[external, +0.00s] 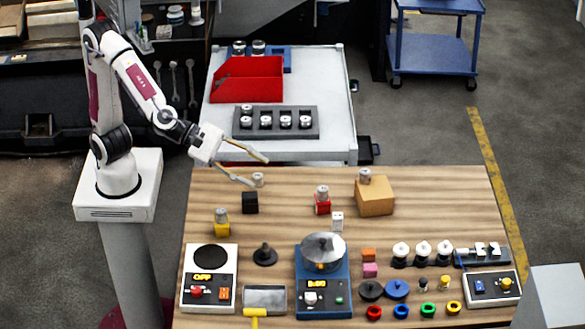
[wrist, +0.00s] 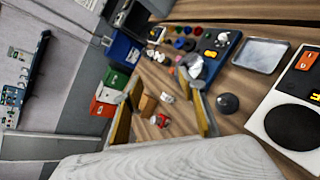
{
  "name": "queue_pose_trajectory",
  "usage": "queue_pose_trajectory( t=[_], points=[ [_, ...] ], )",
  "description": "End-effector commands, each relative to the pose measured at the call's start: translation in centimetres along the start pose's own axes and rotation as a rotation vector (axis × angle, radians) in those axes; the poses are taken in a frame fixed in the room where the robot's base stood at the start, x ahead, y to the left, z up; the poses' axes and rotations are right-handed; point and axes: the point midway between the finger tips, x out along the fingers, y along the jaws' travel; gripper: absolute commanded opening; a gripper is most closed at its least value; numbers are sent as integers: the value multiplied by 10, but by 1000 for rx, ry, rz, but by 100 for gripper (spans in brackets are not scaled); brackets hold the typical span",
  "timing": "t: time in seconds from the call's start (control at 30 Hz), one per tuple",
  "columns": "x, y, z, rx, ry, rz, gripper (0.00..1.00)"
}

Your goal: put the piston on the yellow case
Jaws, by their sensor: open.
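A yellow block (external: 222,230), which looks like the yellow case, stands at the left of the wooden table with a small silver piston-like part (external: 221,214) on top. Similar silver parts sit on a red block (external: 322,207) and on a cardboard-brown box (external: 365,175). In the wrist view, the red block (wrist: 162,121) shows between the fingers of my gripper (wrist: 167,91); the yellow case is not clearly visible there.
A black block (external: 250,203) and a white block (external: 337,221) stand nearby. Behind, a cart holds a red bin (external: 247,80) and a dark tray (external: 270,132) of silver parts. A scale-like device (external: 208,282), a blue device (external: 323,290) and several small parts fill the front.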

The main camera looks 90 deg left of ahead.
Motion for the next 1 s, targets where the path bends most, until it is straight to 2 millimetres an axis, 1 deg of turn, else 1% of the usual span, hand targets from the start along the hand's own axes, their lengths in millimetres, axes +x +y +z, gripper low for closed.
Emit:
queue_pose_trajectory(
  t=[0.03,0.17,0.27,0.37,0.47,0.57,0.67,0.87,1.0],
  points=[
    [-7,11,0,73,-21,-13,41],
    [-26,26,-4,307,-73,-63,41],
    [-43,34,-12,495,-102,-97,41],
    [-61,40,-26,687,-123,-133,41],
    [-81,44,-44,881,-133,-170,41],
    [-101,45,-67,1074,-135,-216,41],
    [-123,46,-95,1265,-126,-271,41],
    [-171,46,-161,1629,-87,-423,41],
    [-209,45,-211,1850,-50,-569,41]
  ],
)
